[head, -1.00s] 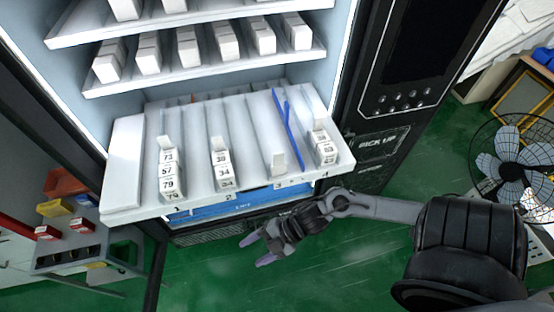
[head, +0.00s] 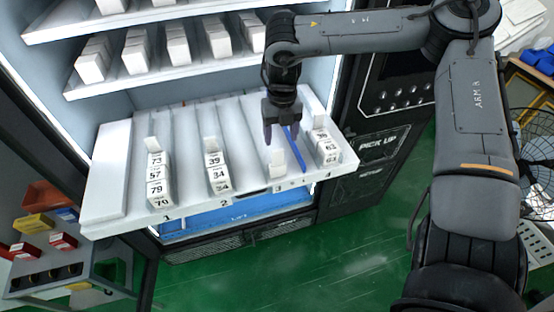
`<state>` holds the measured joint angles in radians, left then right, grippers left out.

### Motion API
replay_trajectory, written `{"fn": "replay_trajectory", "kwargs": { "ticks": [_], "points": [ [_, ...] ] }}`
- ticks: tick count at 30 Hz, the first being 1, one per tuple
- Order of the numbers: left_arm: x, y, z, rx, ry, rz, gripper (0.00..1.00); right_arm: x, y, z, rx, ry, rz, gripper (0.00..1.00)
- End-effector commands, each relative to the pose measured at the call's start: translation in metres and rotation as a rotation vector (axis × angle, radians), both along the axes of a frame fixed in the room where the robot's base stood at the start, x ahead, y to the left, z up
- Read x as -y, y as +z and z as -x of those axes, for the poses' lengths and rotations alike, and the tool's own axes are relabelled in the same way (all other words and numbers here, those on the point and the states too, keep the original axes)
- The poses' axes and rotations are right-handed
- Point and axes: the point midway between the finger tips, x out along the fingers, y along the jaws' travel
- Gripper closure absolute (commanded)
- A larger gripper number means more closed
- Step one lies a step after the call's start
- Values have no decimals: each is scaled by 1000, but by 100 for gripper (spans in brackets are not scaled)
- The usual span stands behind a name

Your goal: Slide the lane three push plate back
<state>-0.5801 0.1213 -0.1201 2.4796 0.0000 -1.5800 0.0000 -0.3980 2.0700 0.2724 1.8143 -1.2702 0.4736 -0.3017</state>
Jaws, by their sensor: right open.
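The pulled-out white tray (head: 132,213) of the vending machine has numbered lanes along its front edge. The lane three push plate (head: 276,160) is a small white upright piece near the front of lane three, with no boxes visible beside it. My right gripper (head: 282,136) points down over lane three, just behind and above the plate. Its dark fingers are apart with nothing seen between them. I cannot tell whether a finger touches the plate. My left gripper is not in view.
Numbered boxes stand in lane one (head: 158,180), lane two (head: 215,175) and lane four (head: 327,150). Shelves with white boxes (head: 140,52) hang above the tray. A grey cart with small boxes (head: 65,262) stands at lower left. Green floor (head: 290,262) is clear in front.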

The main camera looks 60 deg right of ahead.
Motion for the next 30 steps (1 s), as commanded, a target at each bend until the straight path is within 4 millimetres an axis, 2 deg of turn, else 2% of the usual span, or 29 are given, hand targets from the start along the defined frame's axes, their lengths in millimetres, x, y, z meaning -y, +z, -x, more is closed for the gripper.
{"fn": "replay_trajectory", "kwargs": {
  "ticks": [5,10,24,30],
  "points": [
    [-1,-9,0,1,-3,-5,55,0,11,-9,14,31,70,34],
    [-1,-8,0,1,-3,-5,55,0,-1,-10,17,32,72,34],
    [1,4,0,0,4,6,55,0,-73,-9,16,30,70,34],
    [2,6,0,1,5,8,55,0,-90,-10,19,31,70,34]
  ]
}}
